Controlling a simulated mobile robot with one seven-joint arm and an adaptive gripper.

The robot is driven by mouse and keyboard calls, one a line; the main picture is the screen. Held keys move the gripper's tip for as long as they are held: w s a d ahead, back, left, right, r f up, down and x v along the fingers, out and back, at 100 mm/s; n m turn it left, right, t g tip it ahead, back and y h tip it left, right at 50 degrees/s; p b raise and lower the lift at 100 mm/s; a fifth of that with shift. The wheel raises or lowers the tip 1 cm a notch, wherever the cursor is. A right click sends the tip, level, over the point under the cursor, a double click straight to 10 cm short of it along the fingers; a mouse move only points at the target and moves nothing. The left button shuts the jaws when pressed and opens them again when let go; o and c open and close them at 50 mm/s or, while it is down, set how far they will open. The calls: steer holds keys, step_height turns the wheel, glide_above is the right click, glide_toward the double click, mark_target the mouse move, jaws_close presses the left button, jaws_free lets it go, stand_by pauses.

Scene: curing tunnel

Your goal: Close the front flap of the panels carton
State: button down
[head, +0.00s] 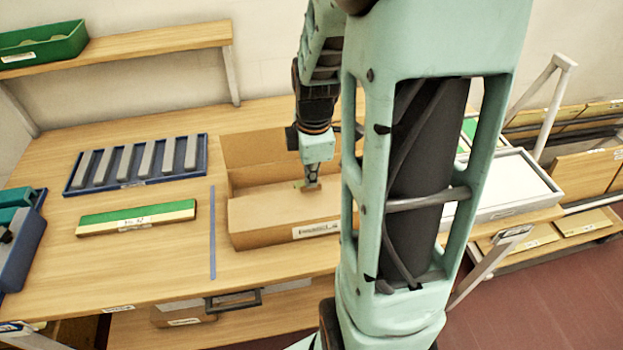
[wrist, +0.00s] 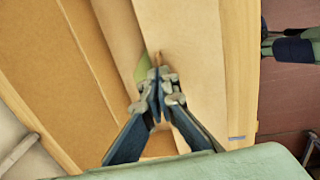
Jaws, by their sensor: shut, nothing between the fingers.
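The panels carton (head: 270,238) is a brown cardboard box on the wooden table, with a white label on its front wall. Its back flap (head: 252,150) stands up behind the opening. The front flap (head: 262,210) lies roughly level over the front part of the opening; it also shows in the wrist view (wrist: 190,45). My gripper (head: 312,188) is shut and empty, pointing down at the inner edge of the front flap. In the wrist view my gripper's fingertips (wrist: 158,75) are together over that edge; whether they touch it I cannot tell. A small green patch shows beside them.
A blue tray of grey bars (head: 135,164), a green-and-tan block (head: 137,217) and a blue strip (head: 212,232) lie left of the carton. A white box (head: 510,185) stands to the right. My arm hides the carton's right end in the head view.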

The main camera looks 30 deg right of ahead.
steer(key=shift+f, duration=0.25)
steer(key=shift+r, duration=0.15)
